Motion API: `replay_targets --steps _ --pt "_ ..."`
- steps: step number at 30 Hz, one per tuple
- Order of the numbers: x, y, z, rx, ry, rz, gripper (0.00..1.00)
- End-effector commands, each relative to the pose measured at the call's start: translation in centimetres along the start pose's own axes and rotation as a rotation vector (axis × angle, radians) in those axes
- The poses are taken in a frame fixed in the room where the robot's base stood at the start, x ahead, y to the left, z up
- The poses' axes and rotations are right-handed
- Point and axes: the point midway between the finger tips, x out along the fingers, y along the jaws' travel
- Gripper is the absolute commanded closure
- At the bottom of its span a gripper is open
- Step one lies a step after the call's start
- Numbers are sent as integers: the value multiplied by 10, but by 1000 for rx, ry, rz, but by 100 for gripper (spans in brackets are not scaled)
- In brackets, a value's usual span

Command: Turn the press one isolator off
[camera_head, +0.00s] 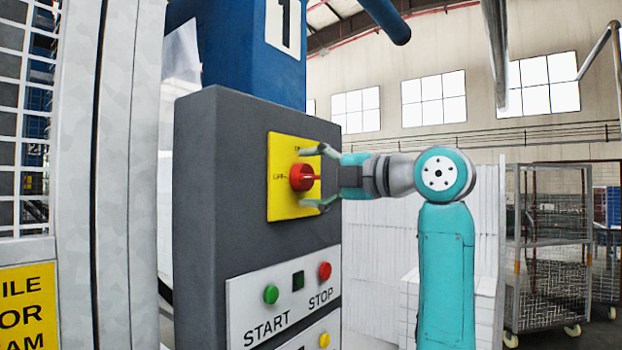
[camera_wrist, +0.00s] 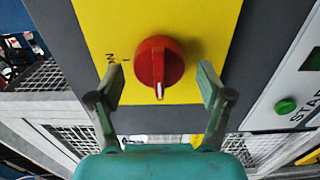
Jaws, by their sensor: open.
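The press one isolator is a red rotary knob (camera_head: 302,177) on a yellow plate (camera_head: 282,203) on a dark grey cabinet. The plate reads OFF left of the knob, with a partly hidden ON above it. In the wrist view the knob (camera_wrist: 158,62) is central, its handle upright in that picture and a white mark at its lower end. ON shows at its left there; OFF is not visible. My gripper (camera_head: 318,178) is open in front of the plate, one finger above and one below the knob. In the wrist view both fingers (camera_wrist: 160,88) flank the knob with gaps.
Below the isolator are a green START button (camera_head: 271,294) and a red STOP button (camera_head: 325,271). A mesh guard (camera_head: 22,120) with a yellow sign (camera_head: 28,305) stands at the left.

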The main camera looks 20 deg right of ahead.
Motion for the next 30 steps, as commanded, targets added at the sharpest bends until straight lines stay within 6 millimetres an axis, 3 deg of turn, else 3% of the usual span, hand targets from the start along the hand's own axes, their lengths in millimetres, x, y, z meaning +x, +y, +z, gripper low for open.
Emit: replay_targets --steps 5,21,30 --pt "-12 1 1 -1 -3 2 22" --pt "-106 0 1 -1 -2 1 22" --pt "-120 0 0 0 1 0 22"
